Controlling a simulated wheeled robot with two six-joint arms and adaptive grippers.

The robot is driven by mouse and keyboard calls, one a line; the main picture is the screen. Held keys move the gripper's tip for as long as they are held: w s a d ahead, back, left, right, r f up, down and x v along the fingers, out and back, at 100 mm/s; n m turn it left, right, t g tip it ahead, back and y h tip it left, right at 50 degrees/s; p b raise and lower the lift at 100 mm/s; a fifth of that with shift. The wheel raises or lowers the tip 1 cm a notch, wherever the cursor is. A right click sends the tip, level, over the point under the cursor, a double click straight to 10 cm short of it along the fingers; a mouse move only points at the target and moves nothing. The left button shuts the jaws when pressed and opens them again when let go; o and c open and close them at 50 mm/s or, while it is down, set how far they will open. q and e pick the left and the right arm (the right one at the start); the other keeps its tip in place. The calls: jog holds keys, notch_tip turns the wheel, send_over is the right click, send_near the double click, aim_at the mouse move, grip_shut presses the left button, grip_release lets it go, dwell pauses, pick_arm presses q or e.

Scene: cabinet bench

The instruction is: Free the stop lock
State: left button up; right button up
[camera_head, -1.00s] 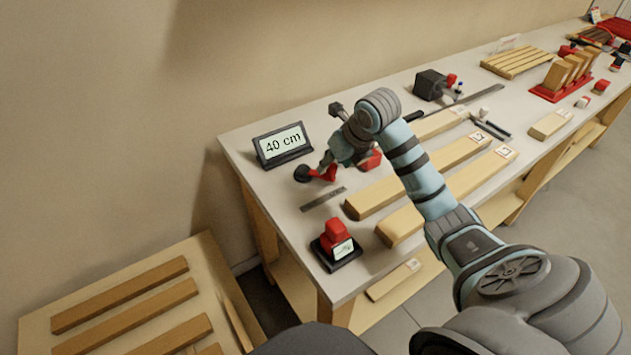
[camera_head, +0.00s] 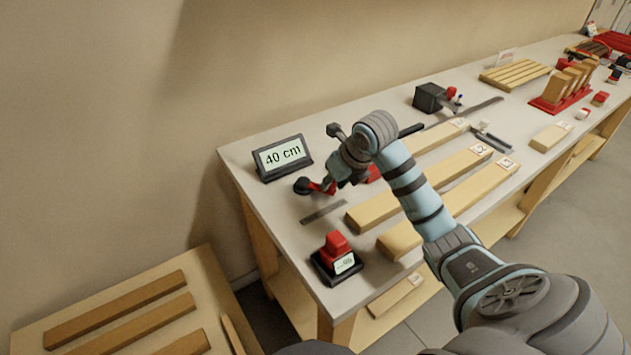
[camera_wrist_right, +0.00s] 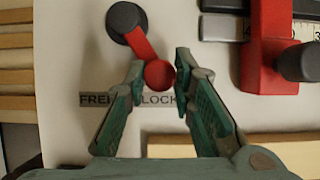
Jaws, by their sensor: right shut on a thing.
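The stop lock is a dark round pivot (camera_head: 302,185) with a red lever (camera_head: 317,187) on the bench's left part. In the right wrist view the pivot (camera_wrist_right: 123,17) is at the top, and the red lever (camera_wrist_right: 142,45) slants down and right to a round red knob (camera_wrist_right: 159,74). My left gripper is not in view.
A "40 cm" display (camera_head: 283,156) stands behind the lock. A steel rule (camera_head: 323,212) and a red-topped block (camera_head: 336,247) lie in front. A red part with a black knob (camera_wrist_right: 270,65) is right of my gripper. Wooden bars (camera_head: 430,190) lie to the right.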

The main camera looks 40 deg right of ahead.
jog(key=shift+s+a, duration=0.35)
jog(key=shift+a, duration=0.4)
jog(key=shift+a+p, duration=0.15)
jog(key=shift+p, duration=0.15)
jog(key=shift+s+a, duration=0.15)
jog(key=shift+a, duration=0.75)
jog(key=shift+a+p, duration=0.3)
jog(key=shift+a, duration=0.75)
